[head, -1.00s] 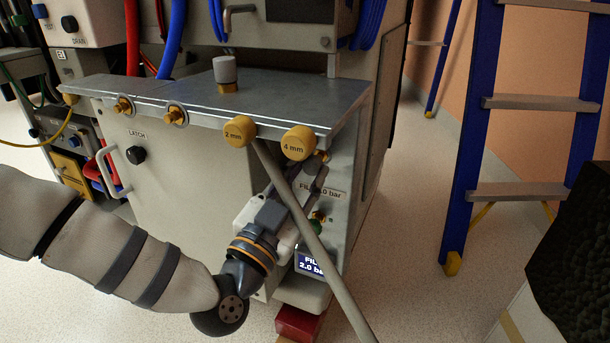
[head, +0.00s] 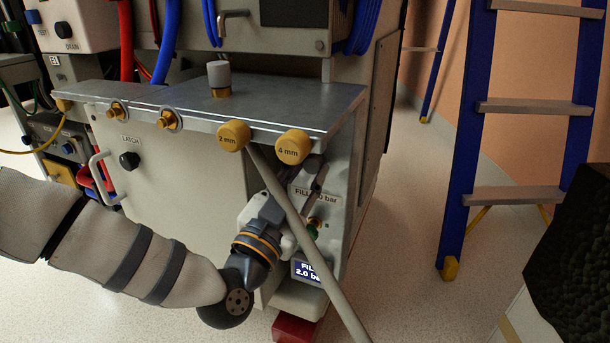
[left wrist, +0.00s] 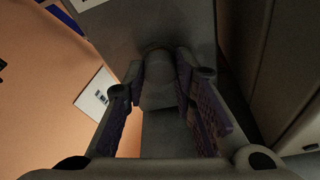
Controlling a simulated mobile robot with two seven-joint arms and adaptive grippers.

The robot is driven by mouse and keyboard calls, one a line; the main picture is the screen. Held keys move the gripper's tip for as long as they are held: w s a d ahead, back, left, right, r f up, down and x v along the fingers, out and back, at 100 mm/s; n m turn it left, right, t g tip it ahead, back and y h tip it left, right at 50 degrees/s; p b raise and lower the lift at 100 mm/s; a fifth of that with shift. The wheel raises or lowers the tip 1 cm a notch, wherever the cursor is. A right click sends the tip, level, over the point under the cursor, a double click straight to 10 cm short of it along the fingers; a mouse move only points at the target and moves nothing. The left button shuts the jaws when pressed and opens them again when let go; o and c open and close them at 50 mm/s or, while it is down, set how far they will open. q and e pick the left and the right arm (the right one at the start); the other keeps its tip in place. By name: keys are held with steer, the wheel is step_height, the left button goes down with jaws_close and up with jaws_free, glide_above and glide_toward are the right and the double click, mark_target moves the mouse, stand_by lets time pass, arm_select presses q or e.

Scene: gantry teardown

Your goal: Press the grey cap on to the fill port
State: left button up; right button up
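My left gripper (head: 312,168) points up and away at this panel, under the ledge corner, partly behind a grey rod. In the left wrist view a rounded grey thing (left wrist: 158,85) shows between its fingers; whether they grip it is unclear. My right gripper is not in view.
The slanting grey rod (head: 310,245) crosses in front of my left gripper. A display (head: 306,271) is below. A blue ladder (head: 468,140) stands right, beyond clear floor.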

arm_select(q)
steer(key=o, duration=0.5)
steer(key=shift+c, duration=0.2)
steer(key=shift+s+f, duration=0.1)
